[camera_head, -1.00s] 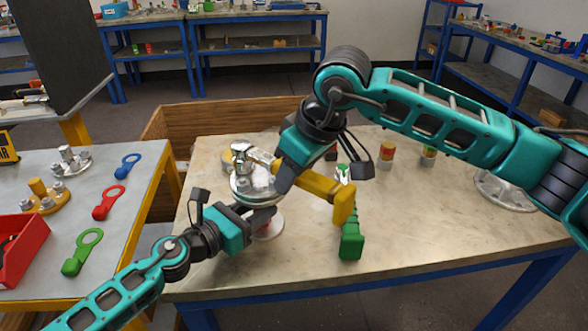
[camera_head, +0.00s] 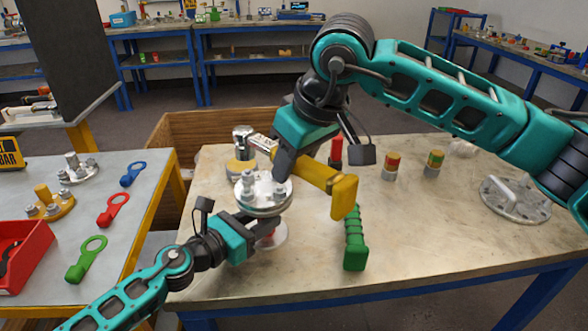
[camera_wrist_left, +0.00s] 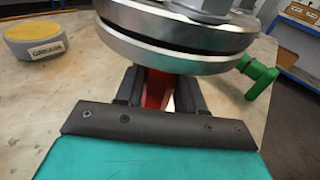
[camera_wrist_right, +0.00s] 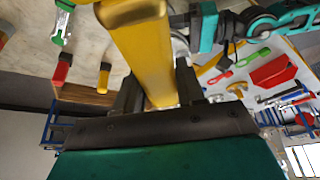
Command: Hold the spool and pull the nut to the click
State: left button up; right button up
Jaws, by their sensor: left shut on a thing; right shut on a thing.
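The spool is a short vessel with a round steel flange (camera_head: 264,196) on top, carrying several bolts and nuts, above a lower disc on the table. My left gripper (camera_head: 262,222) is shut on its narrow part under the flange; red shows between the fingers in the left wrist view (camera_wrist_left: 156,90). My right gripper (camera_head: 285,160) is shut on a yellow-handled wrench (camera_head: 330,184), which also fills the middle of the right wrist view (camera_wrist_right: 145,50). The wrench's steel head (camera_head: 243,138) is up behind the flange, apparently apart from the nuts.
A grease tin (camera_head: 240,170) stands behind the flange. A green-handled tool (camera_head: 355,240) lies to the right. A red-handled tool (camera_head: 336,150) and two banded cylinders (camera_head: 391,166) stand farther back. A steel flange plate (camera_head: 515,200) is at far right.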

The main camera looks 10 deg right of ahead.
jog(key=shift+r, duration=0.1)
pick_arm(q)
jog(key=o, duration=1)
